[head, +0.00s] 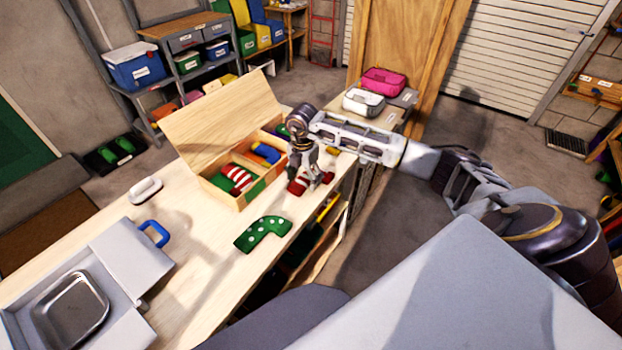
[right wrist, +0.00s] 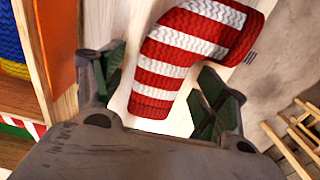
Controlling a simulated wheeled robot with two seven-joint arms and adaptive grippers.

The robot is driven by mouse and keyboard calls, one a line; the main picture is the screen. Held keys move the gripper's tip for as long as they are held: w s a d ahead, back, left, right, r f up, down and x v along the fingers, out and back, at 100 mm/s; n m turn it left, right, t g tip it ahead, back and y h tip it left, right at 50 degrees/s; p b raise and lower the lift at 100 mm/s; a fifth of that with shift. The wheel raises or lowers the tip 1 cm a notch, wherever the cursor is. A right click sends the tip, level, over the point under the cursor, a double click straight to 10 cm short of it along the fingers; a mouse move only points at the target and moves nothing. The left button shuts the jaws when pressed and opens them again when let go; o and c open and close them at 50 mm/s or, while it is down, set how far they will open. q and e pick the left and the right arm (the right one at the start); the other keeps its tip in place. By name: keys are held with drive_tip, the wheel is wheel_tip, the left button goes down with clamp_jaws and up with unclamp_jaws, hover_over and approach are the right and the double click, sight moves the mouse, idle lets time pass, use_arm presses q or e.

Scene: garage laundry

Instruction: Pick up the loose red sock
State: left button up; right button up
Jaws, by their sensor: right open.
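The loose red sock (right wrist: 190,52) has white stripes and lies flat near the edge of the workbench in the right wrist view. In the head view it shows partly as red patches (head: 328,178) under my right gripper (head: 306,180), which hides the rest. My right gripper points down over the sock. In the right wrist view its open fingers (right wrist: 160,92) stand on either side of the sock's lower end, with nothing gripped. I cannot tell whether the fingertips touch the bench. My left gripper is not in view.
A wooden box (head: 228,203) with its lid (head: 222,118) raised holds several socks in compartments, close left of my right gripper. A green dotted sock (head: 263,232) lies loose on the bench (head: 205,262).

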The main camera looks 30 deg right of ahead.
sight(304, 179)
drive_tip(key=shift+f, duration=0.2)
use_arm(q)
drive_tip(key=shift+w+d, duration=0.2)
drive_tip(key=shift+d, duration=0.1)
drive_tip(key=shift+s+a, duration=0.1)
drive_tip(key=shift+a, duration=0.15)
use_arm(e)
drive_tip(key=c, duration=1.1)
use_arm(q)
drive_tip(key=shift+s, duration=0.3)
use_arm(e)
drive_tip(key=shift+o, duration=0.2)
wheel_tip(304, 179, up, 9)
drive_tip(key=shift+r+b, duration=0.1)
drive_tip(key=shift+b, duration=0.3)
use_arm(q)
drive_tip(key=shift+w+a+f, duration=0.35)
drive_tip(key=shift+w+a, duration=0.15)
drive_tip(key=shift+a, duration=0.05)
use_arm(e)
drive_tip(key=shift+r, duration=0.45)
